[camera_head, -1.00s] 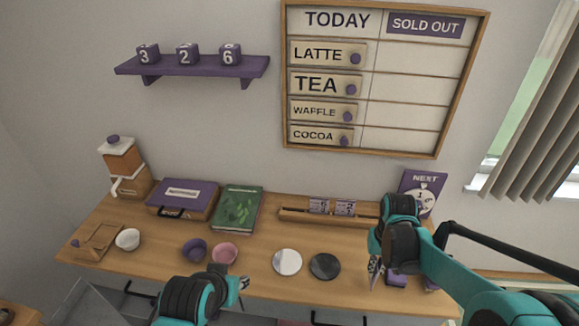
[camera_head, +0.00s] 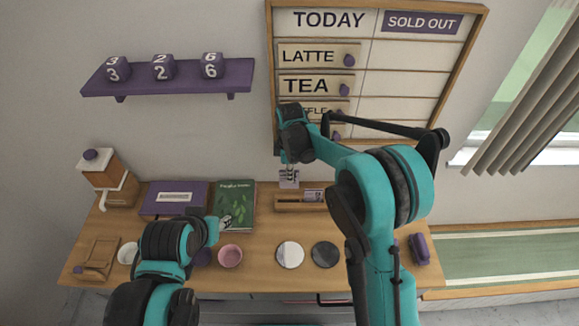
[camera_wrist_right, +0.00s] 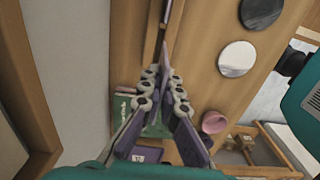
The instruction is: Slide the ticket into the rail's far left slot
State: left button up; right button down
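The wooden ticket rail (camera_head: 287,206) lies along the back of the counter. A small printed ticket (camera_head: 289,181) hangs below my right gripper (camera_head: 289,166), just above the rail's left part. My right gripper's fingers look closed on it; in the right wrist view (camera_wrist_right: 166,70) they meet at a thin edge. I cannot tell whether the ticket touches the rail. A second ticket (camera_head: 313,195) stands in the rail to the right. My left arm reaches over the counter at lower left, its fingers hidden.
A pink bowl (camera_head: 230,256), a white disc (camera_head: 290,254) and a dark disc (camera_head: 325,254) lie in front. The menu board (camera_head: 398,85) hangs close behind my right gripper.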

aim_at(289, 187)
jog(key=shift+w+a+f+b, duration=0.1)
jog(key=shift+f+b, duration=0.85)
jog(key=shift+f, duration=0.7)
jog(key=shift+a+f+b, duration=0.1)
jog(key=shift+f+b, duration=0.85)
jog(key=shift+f, duration=0.7)
jog(key=shift+f+b, duration=0.3)
jog(key=shift+b, duration=0.05)
jog(key=shift+f, duration=0.15)
jog(key=shift+f+b, duration=0.15)
jog(key=shift+b, duration=0.2)
jog(key=shift+f+b, duration=0.5)
jog(key=shift+f, duration=0.05)
jog(key=shift+f, duration=0.2)
